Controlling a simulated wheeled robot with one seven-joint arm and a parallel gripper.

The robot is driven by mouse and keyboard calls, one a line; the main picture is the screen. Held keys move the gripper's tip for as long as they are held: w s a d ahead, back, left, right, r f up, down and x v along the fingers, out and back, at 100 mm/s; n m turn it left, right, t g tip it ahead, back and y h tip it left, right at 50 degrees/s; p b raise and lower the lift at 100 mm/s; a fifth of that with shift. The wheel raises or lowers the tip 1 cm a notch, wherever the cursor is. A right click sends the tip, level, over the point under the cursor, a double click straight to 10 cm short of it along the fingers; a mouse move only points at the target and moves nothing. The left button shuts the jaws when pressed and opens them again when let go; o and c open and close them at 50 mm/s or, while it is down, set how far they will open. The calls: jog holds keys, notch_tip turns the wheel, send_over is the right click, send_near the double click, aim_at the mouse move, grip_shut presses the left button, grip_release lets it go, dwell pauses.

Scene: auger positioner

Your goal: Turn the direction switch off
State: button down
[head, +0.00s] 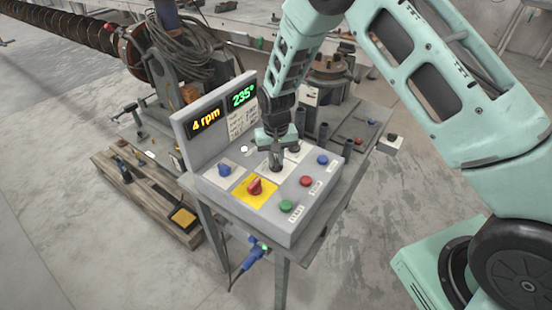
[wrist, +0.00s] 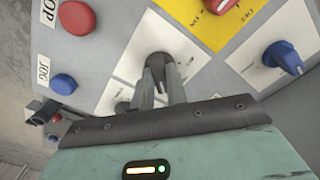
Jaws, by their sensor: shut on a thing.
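The control box (head: 258,222) has a sloped top with several knobs and buttons. My gripper (head: 276,166) reaches down onto the middle of this top. In the wrist view, my gripper (wrist: 161,92) has its two fingers shut on a dark switch knob (wrist: 160,62) with a light pointer mark, set on a white plate. Its label is not readable, so I cannot confirm from print that it is the direction switch. The fingers hide part of the knob, and in the head view the gripper covers most of it.
A red knob on a yellow plate (head: 241,189) and a blue knob (head: 224,170) are close by. Green (head: 286,207), red (head: 306,181) and blue (head: 322,160) buttons line the right side. An upright panel shows "4 rpm" (head: 206,121) and "235°" (head: 242,95).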

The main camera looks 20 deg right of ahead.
aim_at(276, 160)
jog(key=n+b, duration=0.1)
jog(key=n, duration=0.2)
jog(key=shift+f+n+b, duration=0.1)
jog(key=shift+n+b, duration=0.2)
jog(key=shift+b, duration=0.05)
jog(key=shift+n+b, duration=0.6)
jog(key=shift+n, duration=1.6)
jog(key=c, duration=1.4)
grip_release()
notch_tip(276, 160, up, 18)
jog(key=b, duration=0.3)
jog(key=shift+f, duration=0.15)
